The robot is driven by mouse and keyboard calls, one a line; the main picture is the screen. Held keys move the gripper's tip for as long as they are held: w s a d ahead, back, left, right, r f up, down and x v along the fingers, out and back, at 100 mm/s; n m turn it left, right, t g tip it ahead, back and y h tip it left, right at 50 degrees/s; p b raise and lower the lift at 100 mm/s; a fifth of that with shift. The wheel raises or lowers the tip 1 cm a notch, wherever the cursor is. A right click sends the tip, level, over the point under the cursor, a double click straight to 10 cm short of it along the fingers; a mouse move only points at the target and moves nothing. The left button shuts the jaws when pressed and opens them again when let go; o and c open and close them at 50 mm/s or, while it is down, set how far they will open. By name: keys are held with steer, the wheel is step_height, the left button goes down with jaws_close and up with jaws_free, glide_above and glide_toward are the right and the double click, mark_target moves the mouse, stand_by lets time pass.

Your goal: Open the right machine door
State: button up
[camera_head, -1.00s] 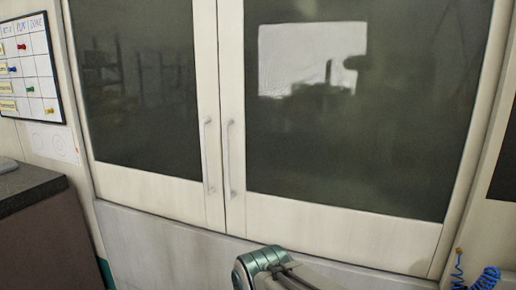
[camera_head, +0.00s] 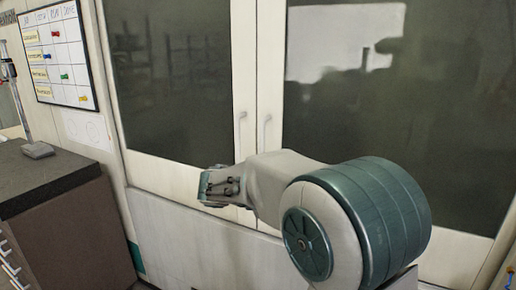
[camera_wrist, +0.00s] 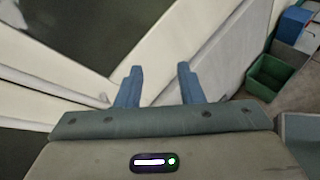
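The right machine door (camera_head: 292,100) is shut, a cream frame around a large dark window. Its vertical pale handle (camera_head: 267,131) is by the inner edge, beside the left door's handle (camera_head: 241,133). My arm reaches across the lower part of the doors in the head view. Its end is low in front of the left door, left of and below the handles, with the fingers not clear there. In the wrist view my gripper (camera_wrist: 160,84) has two blue fingers apart with nothing between them. Cream panels and dark glass lie beyond; I cannot tell the right handle there.
A dark-topped cabinet (camera_head: 62,205) stands at the left, with a grey stand (camera_head: 36,150) on it. A whiteboard (camera_head: 60,55) hangs on the wall above. The wrist view shows a green bin (camera_wrist: 268,78) and blue boxes (camera_wrist: 290,25) on the floor at right.

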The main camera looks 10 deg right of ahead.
steer(key=w+a+r+n+t+h+p, duration=0.15)
steer(key=w+a+r+n+t, duration=0.25)
steer(key=w+a+n+t, duration=0.55)
steer(key=w+d+m+g+p, duration=0.1)
steer(key=w+d+g+p, duration=0.2)
steer(key=w+d, duration=0.5)
steer(key=w+p, duration=0.1)
steer(key=w, duration=0.3)
steer(key=shift+d+h, duration=0.25)
steer(key=shift+h, duration=0.1)
jaws_close()
